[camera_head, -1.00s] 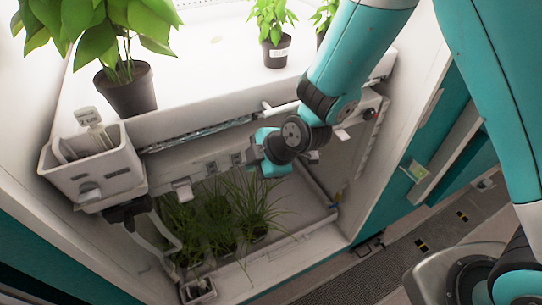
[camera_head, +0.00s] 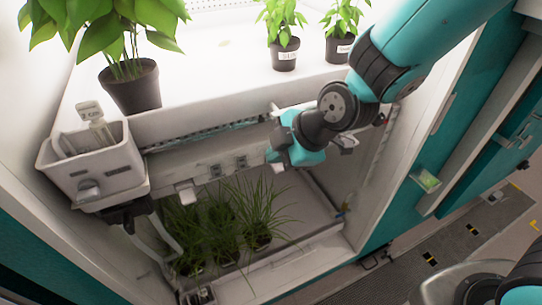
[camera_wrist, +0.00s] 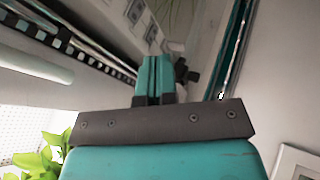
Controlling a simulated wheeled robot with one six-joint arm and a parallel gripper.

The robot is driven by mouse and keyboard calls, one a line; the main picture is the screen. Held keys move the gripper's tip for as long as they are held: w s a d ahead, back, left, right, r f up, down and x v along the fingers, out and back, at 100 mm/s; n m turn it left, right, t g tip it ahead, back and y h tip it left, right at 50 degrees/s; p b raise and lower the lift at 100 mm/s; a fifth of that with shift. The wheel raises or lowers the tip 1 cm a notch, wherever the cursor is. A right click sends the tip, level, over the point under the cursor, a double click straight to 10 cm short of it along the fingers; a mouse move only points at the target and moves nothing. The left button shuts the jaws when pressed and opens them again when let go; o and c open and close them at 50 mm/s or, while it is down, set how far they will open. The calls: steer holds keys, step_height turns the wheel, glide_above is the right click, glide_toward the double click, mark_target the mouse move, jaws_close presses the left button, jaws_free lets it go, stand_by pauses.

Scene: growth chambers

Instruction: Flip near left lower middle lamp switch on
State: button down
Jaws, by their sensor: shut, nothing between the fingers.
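Two small grey switch plates sit side by side on the white panel below the upper shelf: a left plate (camera_head: 215,170) and a right plate (camera_head: 241,162). I cannot tell which is the named lamp switch, or which way either is set. Plates also show in the wrist view, at the top (camera_wrist: 134,11). My gripper (camera_wrist: 154,68) is shut and empty, its teal fingers together. In the head view my gripper (camera_head: 281,150) is right of the plates and apart from them; its fingertips are hard to make out.
Potted grass plants (camera_head: 230,225) stand in the lower bay. A large potted plant (camera_head: 132,88) and smaller pots (camera_head: 285,55) stand on the upper shelf (camera_head: 205,85). A white bin (camera_head: 92,165) hangs at the left. A rail (camera_wrist: 75,45) runs close beside my gripper.

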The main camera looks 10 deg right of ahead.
mark_target(242, 163)
steer(key=f+b, duration=0.1)
steer(key=b, duration=0.4)
steer(key=shift+s+f, duration=0.15)
steer(key=shift+f, duration=0.25)
steer(key=shift+d+r, duration=0.1)
steer(key=shift+r, duration=0.05)
steer(key=w+p+x, duration=0.1)
steer(key=x, duration=0.3)
steer(key=p+x, duration=0.1)
steer(key=x, duration=0.3)
steer(key=w+r+p+x, duration=0.1)
steer(key=p+x, duration=0.1)
steer(key=x, duration=0.2)
steer(key=shift+w, duration=0.4)
steer(key=shift+f, duration=0.15)
